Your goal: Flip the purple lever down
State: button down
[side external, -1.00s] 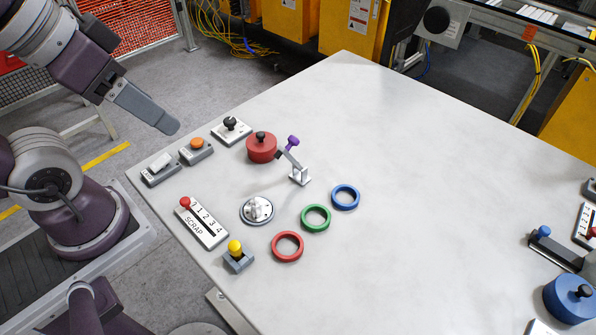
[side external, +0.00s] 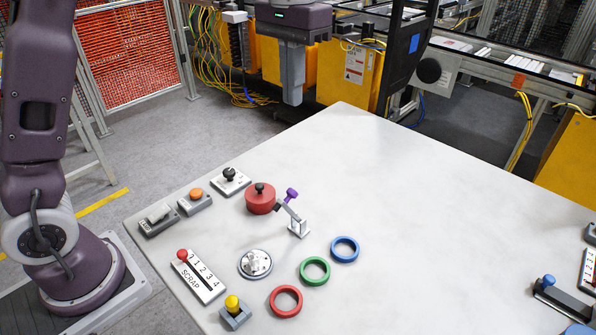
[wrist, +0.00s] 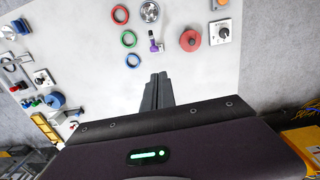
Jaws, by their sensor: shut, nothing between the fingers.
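The purple lever (side external: 291,194) stands on a small pale bracket (side external: 299,228) near the middle of the table. Its knob is raised and its grey arm leans up and to the left from the bracket. The lever also shows in the wrist view (wrist: 153,36), beyond my fingertips. My gripper (side external: 292,102) hangs pointing down, high up and apart from the lever, near the far corner of the table in the side view. Its fingers are shut and empty, and they also show in the wrist view (wrist: 159,76).
A red cylinder (side external: 261,203) with a black knob stands just left of the lever. Blue (side external: 344,250), green (side external: 314,271) and red (side external: 286,301) rings lie in front. A dial (side external: 255,263) and several switches sit at left. The far table area is clear.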

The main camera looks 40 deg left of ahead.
jog(key=w+d+f+g, duration=0.1)
jog(key=w+f, duration=0.3)
jog(key=shift+w+d, duration=0.2)
jog(key=shift+f, duration=0.15)
send_near(293, 190)
jog(key=w+f, duration=0.4)
jog(key=f, duration=0.1)
jog(key=s+f, duration=0.1)
jog(key=s, duration=0.2)
jog(key=shift+a+f, duration=0.15)
jog(key=shift+f, duration=0.25)
jog(key=shift+s, duration=0.5)
jog(key=shift+s, duration=0.2)
